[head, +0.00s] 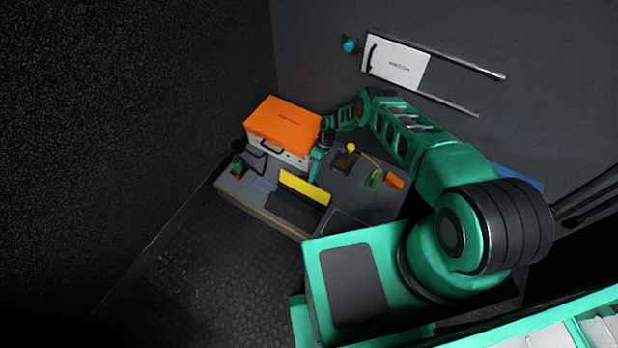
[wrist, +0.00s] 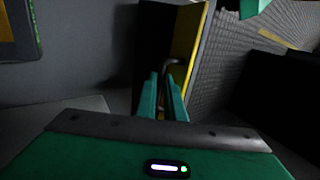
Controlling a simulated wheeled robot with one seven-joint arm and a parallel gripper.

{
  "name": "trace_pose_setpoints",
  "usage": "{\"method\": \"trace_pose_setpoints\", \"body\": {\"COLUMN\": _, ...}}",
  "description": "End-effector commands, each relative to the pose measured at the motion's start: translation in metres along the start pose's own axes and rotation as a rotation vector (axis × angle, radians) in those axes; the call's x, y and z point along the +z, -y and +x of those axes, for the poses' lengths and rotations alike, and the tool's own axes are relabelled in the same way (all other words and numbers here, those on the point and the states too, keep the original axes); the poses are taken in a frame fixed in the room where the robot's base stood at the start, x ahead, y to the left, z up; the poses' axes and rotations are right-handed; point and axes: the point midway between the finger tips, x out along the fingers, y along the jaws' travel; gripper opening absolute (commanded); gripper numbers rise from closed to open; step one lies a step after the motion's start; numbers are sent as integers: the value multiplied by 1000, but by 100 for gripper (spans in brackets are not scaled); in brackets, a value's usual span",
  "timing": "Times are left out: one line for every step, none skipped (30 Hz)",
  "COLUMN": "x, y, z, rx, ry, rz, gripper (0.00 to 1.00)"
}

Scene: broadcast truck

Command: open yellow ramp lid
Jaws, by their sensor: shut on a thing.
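The yellow ramp lid (head: 305,187) is on the grey bench. It appears raised at an angle along the edge of a dark recess (head: 292,208). In the wrist view the yellow lid (wrist: 187,40) is just beyond my fingertips, with a dark gap to its left. A dark bent handle (wrist: 173,62) is at the lid. My gripper (wrist: 164,85) is shut on this handle; the fingers hide part of it. In the head view my gripper (head: 315,172) is at the lid's far side, and the exact grip is too small to see.
An orange-topped white case (head: 282,124) stands on the bench (head: 360,197) close behind the lid and my wrist. A yellow knob (head: 351,147) and an orange block (head: 394,181) are to the right. A white panel (head: 396,64) hangs on rails on the wall. The floor at left is clear.

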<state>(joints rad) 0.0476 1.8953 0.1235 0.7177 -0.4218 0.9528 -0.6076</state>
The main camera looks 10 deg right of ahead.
Motion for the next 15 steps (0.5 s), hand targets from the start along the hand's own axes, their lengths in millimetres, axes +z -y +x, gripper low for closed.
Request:
{"method": "trace_pose_setpoints", "body": {"x": 1, "y": -10, "z": -2, "rx": 15, "ry": -11, "rz": 12, "gripper": 0}}
{"method": "trace_pose_setpoints", "body": {"x": 2, "y": -12, "z": -2, "rx": 13, "ry": -13, "rz": 14, "gripper": 0}}
{"method": "trace_pose_setpoints", "body": {"x": 3, "y": -13, "z": -2, "rx": 9, "ry": -12, "rz": 16, "gripper": 0}}
{"method": "trace_pose_setpoints", "body": {"x": 4, "y": -14, "z": -2, "rx": 7, "ry": -12, "rz": 17, "gripper": 0}}
{"method": "trace_pose_setpoints", "body": {"x": 4, "y": -16, "z": -3, "rx": 6, "ry": -13, "rz": 18, "gripper": 0}}
{"method": "trace_pose_setpoints", "body": {"x": 5, "y": -17, "z": -4, "rx": 5, "ry": -14, "rz": 20, "gripper": 0}}
{"method": "trace_pose_setpoints", "body": {"x": 5, "y": -17, "z": -4, "rx": 4, "ry": -14, "rz": 20, "gripper": 0}}
{"method": "trace_pose_setpoints", "body": {"x": 6, "y": -18, "z": -5, "rx": 3, "ry": -14, "rz": 21, "gripper": 0}}
{"method": "trace_pose_setpoints", "body": {"x": 6, "y": -18, "z": -5, "rx": 1, "ry": -13, "rz": 21, "gripper": 0}}
{"method": "trace_pose_setpoints", "body": {"x": 7, "y": -18, "z": -5, "rx": 1, "ry": -13, "rz": 21, "gripper": 0}}
{"method": "trace_pose_setpoints", "body": {"x": 7, "y": -19, "z": -5, "rx": 1, "ry": -13, "rz": 22, "gripper": 0}}
{"method": "trace_pose_setpoints", "body": {"x": 7, "y": -19, "z": -6, "rx": 0, "ry": -13, "rz": 22, "gripper": 0}}
{"method": "trace_pose_setpoints", "body": {"x": 7, "y": -19, "z": -6, "rx": 0, "ry": -13, "rz": 22, "gripper": 0}}
{"method": "trace_pose_setpoints", "body": {"x": 7, "y": -19, "z": -6, "rx": 0, "ry": -13, "rz": 22, "gripper": 0}}
{"method": "trace_pose_setpoints", "body": {"x": 7, "y": -19, "z": -6, "rx": 0, "ry": -13, "rz": 22, "gripper": 0}}
